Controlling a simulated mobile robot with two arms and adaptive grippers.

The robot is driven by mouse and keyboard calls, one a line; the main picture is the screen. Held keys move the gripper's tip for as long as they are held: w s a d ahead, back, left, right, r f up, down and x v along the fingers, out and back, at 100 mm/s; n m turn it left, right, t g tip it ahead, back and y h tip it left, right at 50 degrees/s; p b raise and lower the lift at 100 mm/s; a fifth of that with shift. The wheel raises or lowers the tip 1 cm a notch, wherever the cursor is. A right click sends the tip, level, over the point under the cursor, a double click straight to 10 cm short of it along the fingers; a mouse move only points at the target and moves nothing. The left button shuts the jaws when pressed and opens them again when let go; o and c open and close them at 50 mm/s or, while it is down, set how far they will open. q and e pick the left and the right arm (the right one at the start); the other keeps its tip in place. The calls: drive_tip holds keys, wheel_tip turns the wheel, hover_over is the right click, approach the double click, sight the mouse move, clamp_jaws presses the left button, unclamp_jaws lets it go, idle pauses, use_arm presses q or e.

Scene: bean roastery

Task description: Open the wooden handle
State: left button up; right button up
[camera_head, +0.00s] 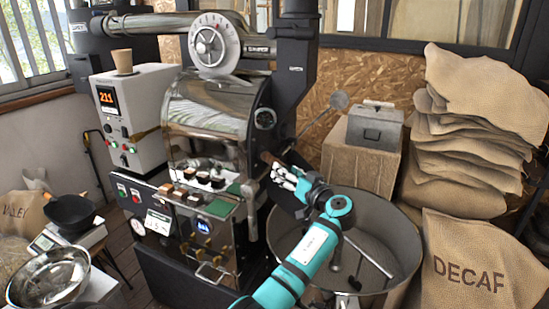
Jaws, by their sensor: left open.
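A brown wooden handle (268,158) sticks out at the front right of the chrome roaster drum (205,107), just above the cooling bin. My left gripper (277,172) is open, with its white and black fingers at the handle's lower right side. The fingertips are close to the handle; I cannot tell whether they touch it. My right gripper is not in view.
The round metal cooling bin (408,232) with stirring arms lies under my left arm. Stacked burlap sacks (470,130) and a DECAF sack (480,265) stand at the right. A steel bowl (48,277) and a scale (50,240) are at the lower left.

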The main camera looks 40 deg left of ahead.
sight(274, 161)
use_arm(q)
drive_tip(key=p+x, duration=0.1)
drive_tip(key=x, duration=0.6)
drive_tip(key=shift+w+a, duration=0.1)
drive_tip(key=shift+a, duration=0.25)
drive_tip(key=shift+c, duration=0.4)
clamp_jaws()
drive_tip(key=shift+d, duration=0.1)
